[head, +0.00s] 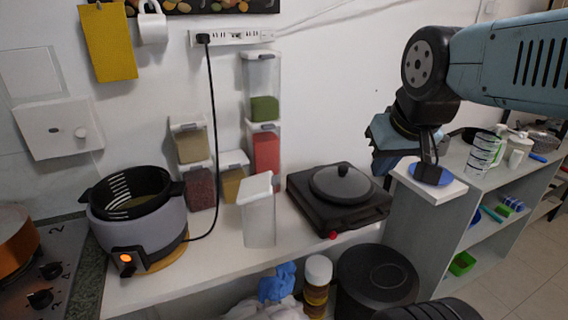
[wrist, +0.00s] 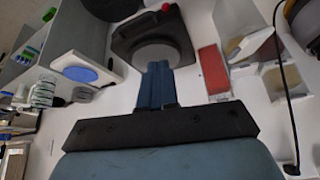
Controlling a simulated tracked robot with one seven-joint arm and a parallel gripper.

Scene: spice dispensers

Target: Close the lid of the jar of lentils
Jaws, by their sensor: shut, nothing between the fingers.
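Several clear jars with white tops stand on the counter by the wall; no label names lentils, so I cannot tell which jar holds them. One holds green contents (head: 264,109), one red (head: 266,151), one beige-green (head: 192,147), one dark red (head: 201,187) and one yellow-brown (head: 232,184). A clear jar with a white lid (head: 257,187) stands in front. The red contents also show in the wrist view (wrist: 212,72). My gripper (head: 379,164) is shut and empty, up to the right of the jars and apart from them. Its closed fingers show in the wrist view (wrist: 157,84).
A grey cooker (head: 137,222) stands at left, and a black cord (head: 213,130) hangs near the jars. A shelf unit (head: 470,230) stands at right.

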